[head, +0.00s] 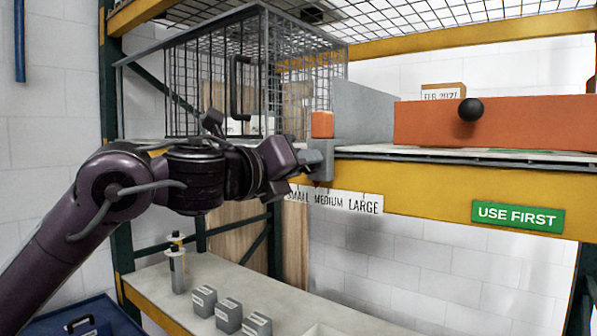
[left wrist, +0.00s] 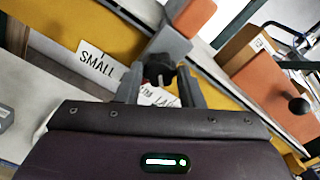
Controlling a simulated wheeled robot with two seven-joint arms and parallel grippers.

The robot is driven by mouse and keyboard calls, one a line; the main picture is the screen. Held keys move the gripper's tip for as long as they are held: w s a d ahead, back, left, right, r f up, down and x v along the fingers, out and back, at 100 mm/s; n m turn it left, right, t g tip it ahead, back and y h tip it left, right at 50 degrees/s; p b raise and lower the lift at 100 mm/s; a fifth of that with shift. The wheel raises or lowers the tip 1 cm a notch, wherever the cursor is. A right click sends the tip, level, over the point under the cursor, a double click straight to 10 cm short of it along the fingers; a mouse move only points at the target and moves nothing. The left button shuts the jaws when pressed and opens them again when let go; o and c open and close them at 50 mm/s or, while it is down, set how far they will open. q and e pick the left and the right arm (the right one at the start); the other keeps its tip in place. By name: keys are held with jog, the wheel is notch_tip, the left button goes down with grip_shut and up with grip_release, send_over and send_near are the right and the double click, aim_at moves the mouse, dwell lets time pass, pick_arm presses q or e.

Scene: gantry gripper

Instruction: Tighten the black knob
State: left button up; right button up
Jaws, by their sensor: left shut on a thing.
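In the left wrist view a small black knob (left wrist: 159,67) sits between the two fingers of my left gripper (left wrist: 160,82), at the front of a grey block (left wrist: 170,43). The gripper is shut on it. In the head view my left gripper (head: 300,163) is at the left side of the same grey block (head: 321,157), and hides the knob. An orange block (head: 322,124) stands on top of the grey one. A red pointer (head: 317,184) below it is near the start of MEDIUM on the white size label (head: 340,201). My right gripper is not in view.
A wire cage (head: 215,85) stands behind my left arm. An orange panel with a black ball knob (head: 470,109) is on the shelf at right. Below, a bench (head: 225,270) holds several grey blocks (head: 229,314) and a bottle-like item (head: 176,265). A blue case (head: 90,325) is at lower left.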

pick_arm(q)
jog(key=shift+f+m, duration=0.1)
jog(key=shift+m, duration=0.5)
jog(key=o, duration=1)
jog(key=b+v, duration=0.3)
jog(key=v, duration=0.4)
jog(key=shift+s+a, duration=0.25)
jog(key=shift+s, duration=0.05)
